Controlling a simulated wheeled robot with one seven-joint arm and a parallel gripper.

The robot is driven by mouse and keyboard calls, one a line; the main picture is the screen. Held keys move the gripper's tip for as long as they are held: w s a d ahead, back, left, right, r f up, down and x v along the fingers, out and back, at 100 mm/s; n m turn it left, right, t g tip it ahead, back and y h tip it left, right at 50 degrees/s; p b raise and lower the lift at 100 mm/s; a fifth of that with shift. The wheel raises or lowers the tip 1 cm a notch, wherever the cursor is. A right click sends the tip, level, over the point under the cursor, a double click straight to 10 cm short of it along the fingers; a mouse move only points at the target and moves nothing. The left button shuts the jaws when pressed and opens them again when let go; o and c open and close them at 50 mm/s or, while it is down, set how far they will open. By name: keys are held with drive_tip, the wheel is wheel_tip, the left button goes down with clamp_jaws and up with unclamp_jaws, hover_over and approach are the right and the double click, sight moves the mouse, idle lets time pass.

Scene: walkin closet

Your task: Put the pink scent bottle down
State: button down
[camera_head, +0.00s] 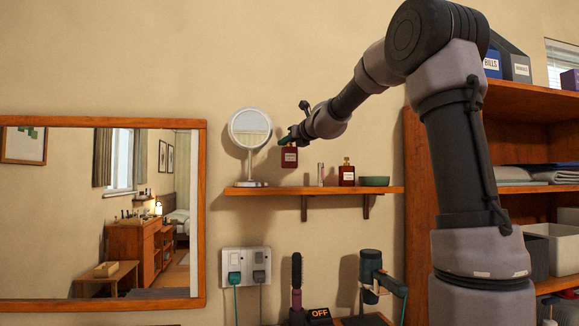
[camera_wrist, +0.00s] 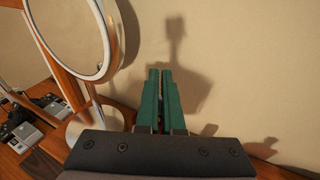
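A dark pinkish-red scent bottle (camera_head: 289,157) with a pale label hangs upright below my gripper (camera_head: 290,138), with a gap between its base and the wooden wall shelf (camera_head: 270,191). In the wrist view, the green fingers of my gripper (camera_wrist: 160,95) are close together.
A round mirror on a stand (camera_head: 249,130) is left of the bottle. Bare shelf lies between the mirror's foot and the tube.

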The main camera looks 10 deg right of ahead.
sight(285, 159)
drive_tip(key=shift+f, duration=3)
drive_tip(key=c, duration=1.1)
unclamp_jaws()
drive_tip(key=shift+f, duration=0.15)
drive_tip(key=shift+o, duration=0.2)
